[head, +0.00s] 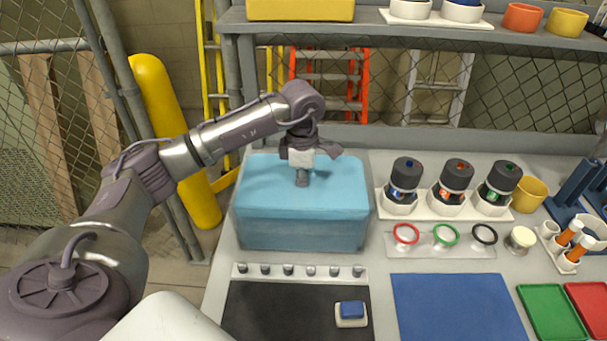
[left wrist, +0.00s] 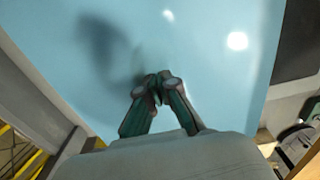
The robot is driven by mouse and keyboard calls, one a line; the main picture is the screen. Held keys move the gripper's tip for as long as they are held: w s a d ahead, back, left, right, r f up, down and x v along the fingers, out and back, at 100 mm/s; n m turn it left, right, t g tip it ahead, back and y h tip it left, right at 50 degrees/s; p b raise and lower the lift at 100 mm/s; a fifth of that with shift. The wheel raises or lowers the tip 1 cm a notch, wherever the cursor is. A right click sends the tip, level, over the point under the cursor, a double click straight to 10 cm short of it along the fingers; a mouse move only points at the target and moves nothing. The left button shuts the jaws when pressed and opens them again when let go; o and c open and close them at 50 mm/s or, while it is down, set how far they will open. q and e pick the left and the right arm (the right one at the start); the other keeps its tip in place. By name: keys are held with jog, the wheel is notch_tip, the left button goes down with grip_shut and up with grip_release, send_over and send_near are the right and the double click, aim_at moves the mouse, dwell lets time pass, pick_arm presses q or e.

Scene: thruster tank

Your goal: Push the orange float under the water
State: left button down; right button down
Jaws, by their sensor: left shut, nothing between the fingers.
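The tank (head: 305,232) is a box of light blue water at the left of the table. My left gripper (head: 302,181) points straight down over the middle of the tank, with its fingertips at or just below the water surface; I cannot tell which. In the left wrist view the left gripper's fingers (left wrist: 157,84) are closed together, with nothing seen between them. The water (left wrist: 190,45) fills most of that view, with a dark shadow at the left. No orange float shows in either view; it may be hidden under the gripper. My right gripper is not in view.
Right of the tank stand several dark-capped bottles in a white rack (head: 450,206), with coloured rings (head: 446,236) in front. A row of small pegs (head: 300,271), a black mat (head: 265,310) and a blue mat (head: 455,305) lie nearer. A shelf (head: 370,33) runs above the back.

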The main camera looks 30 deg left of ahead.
pick_arm(q)
jog(key=shift+r, duration=0.1)
notch_tip(320, 180, up, 12)
jog(key=p, duration=0.7)
jog(key=shift+p, duration=0.35)
dwell(1.1)
dwell(0.5)
